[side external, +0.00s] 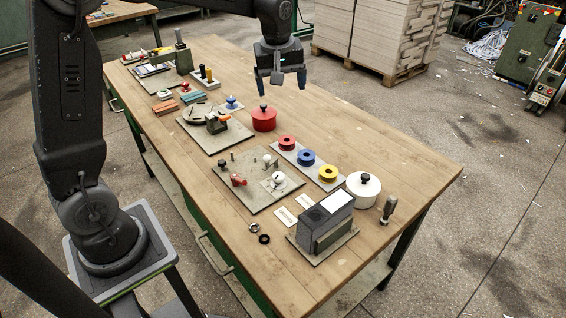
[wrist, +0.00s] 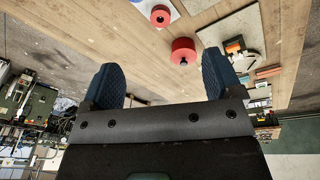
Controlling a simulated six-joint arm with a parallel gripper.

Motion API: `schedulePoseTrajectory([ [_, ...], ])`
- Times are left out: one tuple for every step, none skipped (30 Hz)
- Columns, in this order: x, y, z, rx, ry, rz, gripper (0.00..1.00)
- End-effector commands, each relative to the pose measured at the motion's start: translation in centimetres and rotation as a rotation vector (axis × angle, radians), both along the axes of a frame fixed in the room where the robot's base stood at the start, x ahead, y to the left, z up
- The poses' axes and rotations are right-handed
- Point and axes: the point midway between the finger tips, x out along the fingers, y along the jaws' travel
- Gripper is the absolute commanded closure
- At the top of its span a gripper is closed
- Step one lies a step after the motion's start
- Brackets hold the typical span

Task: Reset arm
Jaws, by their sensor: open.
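My gripper (side external: 289,80) hangs in the air above the far side of the wooden workbench (side external: 370,145), with its two fingers apart and nothing between them. In the wrist view my gripper (wrist: 166,82) shows two blue ribbed fingertips spread wide. The red lidded pot (side external: 264,119) stands on the bench below and to the left of my gripper. In the wrist view the red pot (wrist: 183,51) shows beyond the fingers, apart from them.
A board with red, blue and yellow rings (side external: 307,157), a white pot (side external: 363,188) and a dark box device (side external: 325,220) stand on the near half. Boards with fixtures (side external: 215,127) line the left side. Stacked greyboard (side external: 380,35) stands on a pallet behind. The bench's right strip is clear.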

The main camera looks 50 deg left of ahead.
Motion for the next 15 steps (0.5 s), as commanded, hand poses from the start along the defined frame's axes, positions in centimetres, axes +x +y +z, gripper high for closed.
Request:
schedulePoseTrajectory([
  [-2.0,-1.1,1.5,0.01,-0.023,-0.08,0.15],
  [-3.1,-1.5,2.1,0.017,-0.034,-0.126,0.15],
  [-4.5,-2.2,2.8,0.026,-0.049,-0.19,0.15],
  [-5.6,-2.7,3.3,0.034,-0.06,-0.238,0.15],
  [-6.7,-3.2,3.7,0.042,-0.069,-0.286,0.15],
  [-8.2,-3.8,4.2,0.054,-0.085,-0.347,0.15],
  [-9.4,-4.2,4.4,0.064,-0.095,-0.395,0.15],
  [-10.5,-4.6,4.6,0.074,-0.106,-0.442,0.15],
  [-12.1,-5.1,4.8,0.089,-0.121,-0.504,0.15],
  [-13.2,-5.5,4.9,0.1,-0.132,-0.551,0.15],
  [-14.3,-5.8,4.9,0.112,-0.143,-0.598,0.15],
  [-15.8,-6.3,4.8,0.127,-0.157,-0.658,0.15],
  [-16.9,-6.6,4.7,0.14,-0.168,-0.703,0.15],
  [-17.9,-6.9,4.5,0.153,-0.177,-0.743,0.15],
  [-19.1,-7.2,4.3,0.17,-0.19,-0.797,0.15],
])
